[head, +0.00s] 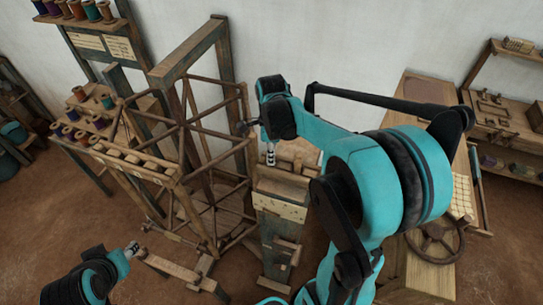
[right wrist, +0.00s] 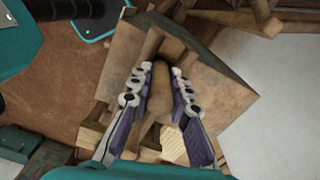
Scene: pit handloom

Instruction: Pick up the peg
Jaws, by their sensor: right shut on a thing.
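The peg (right wrist: 159,92) is a light brown wooden rod between the two fingers of my right gripper (right wrist: 161,68) in the right wrist view. The fingers are shut on it near its far end. In the head view my right gripper (head: 270,156) points down over the top of a wooden stand (head: 279,208), and the peg is too small or hidden to make out there. I cannot tell whether the peg is clear of the stand. My left gripper (head: 132,248) is at the lower left, away from the stand, with its finger opening too small to judge.
A wooden loom frame (head: 187,75) stands left of the stand, with spool shelves (head: 92,118) beyond it. A wooden bench (head: 430,268) with a dark handwheel (head: 433,240) is at the right. Bare brown floor lies in front on the left.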

